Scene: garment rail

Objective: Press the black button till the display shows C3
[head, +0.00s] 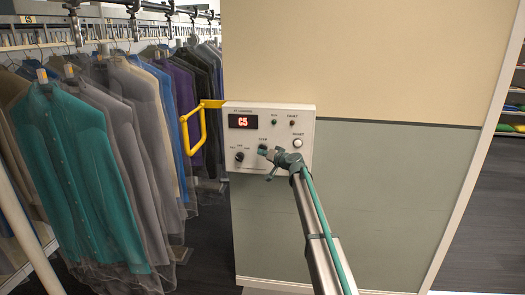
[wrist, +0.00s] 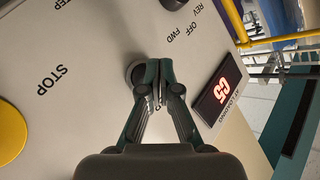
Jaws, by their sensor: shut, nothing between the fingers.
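The display (head: 243,121) on the white control box (head: 309,112) shows C5 in red. It also shows C5 in the wrist view (wrist: 217,96). The box has a STEP label; just below it a dark round shape sits by the fingertips of my gripper (head: 264,152). In the wrist view my gripper (wrist: 157,68) is shut and empty, with its tips beside a round dark button with a paler rim (wrist: 133,75). The fingers partly hide this button. I cannot tell whether the tips touch it.
A dark selector knob (head: 239,157) marked REV, OFF, FWD is at the box's lower left. A yellow button (wrist: 10,131) lies near the STOP label. A yellow handle (head: 192,128) and hanging garments (head: 80,180) are to the left.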

